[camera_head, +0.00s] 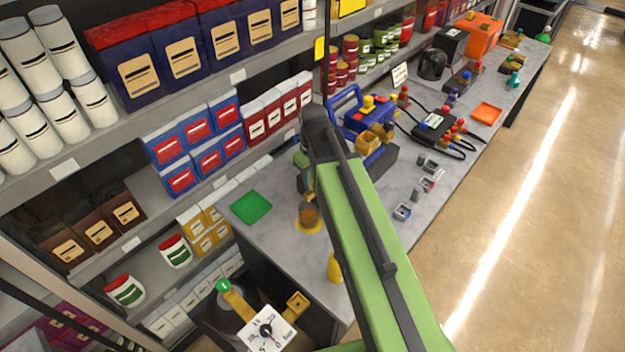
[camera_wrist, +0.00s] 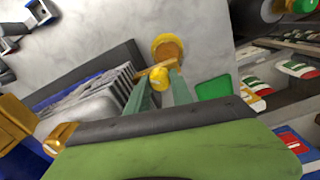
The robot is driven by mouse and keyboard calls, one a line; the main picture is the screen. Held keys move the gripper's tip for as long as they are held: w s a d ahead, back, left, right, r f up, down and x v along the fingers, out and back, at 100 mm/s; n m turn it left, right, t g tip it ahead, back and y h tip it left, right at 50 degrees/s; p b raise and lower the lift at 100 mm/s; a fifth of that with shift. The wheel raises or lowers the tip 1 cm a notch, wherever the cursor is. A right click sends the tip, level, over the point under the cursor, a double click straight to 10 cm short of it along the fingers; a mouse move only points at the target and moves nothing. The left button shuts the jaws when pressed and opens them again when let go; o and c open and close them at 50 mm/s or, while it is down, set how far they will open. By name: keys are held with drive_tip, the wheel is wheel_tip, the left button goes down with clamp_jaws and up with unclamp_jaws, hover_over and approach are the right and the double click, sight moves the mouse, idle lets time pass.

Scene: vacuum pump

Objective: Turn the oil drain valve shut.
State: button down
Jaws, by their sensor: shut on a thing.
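The pump (camera_head: 372,122), with a blue handle and yellow fittings, stands on the grey bench. In the wrist view its finned grey housing (camera_wrist: 98,97) is left of my fingers. A small yellow valve with a bar-like handle (camera_wrist: 158,73) sits at its end, between my gripper's green fingertips (camera_wrist: 161,84). My gripper is shut on this handle. An amber cup with a yellow rim (camera_wrist: 168,47) is just beyond the valve; it also shows in the head view (camera_head: 308,216). In the head view my arm hides most of the gripper and the valve.
A green pad (camera_head: 251,207) lies on the bench left of the cup. A yellow object (camera_head: 334,268) stands near the bench's front edge. Small grey blocks (camera_head: 402,212) and a black box with cables (camera_head: 434,124) are to the right. Stocked shelves (camera_head: 190,80) line the back.

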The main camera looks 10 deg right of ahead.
drive_tip(key=m, duration=0.5)
drive_tip(key=shift+s+m, duration=0.1)
drive_tip(key=shift+m, duration=0.2)
drive_tip(key=m, duration=0.4)
drive_tip(key=shift+m, duration=0.7)
drive_tip(key=c, duration=1.1)
unclamp_jaws()
wheel_tip(320, 180, up, 17)
drive_tip(key=p, duration=1.7)
drive_tip(key=shift+r, duration=0.15)
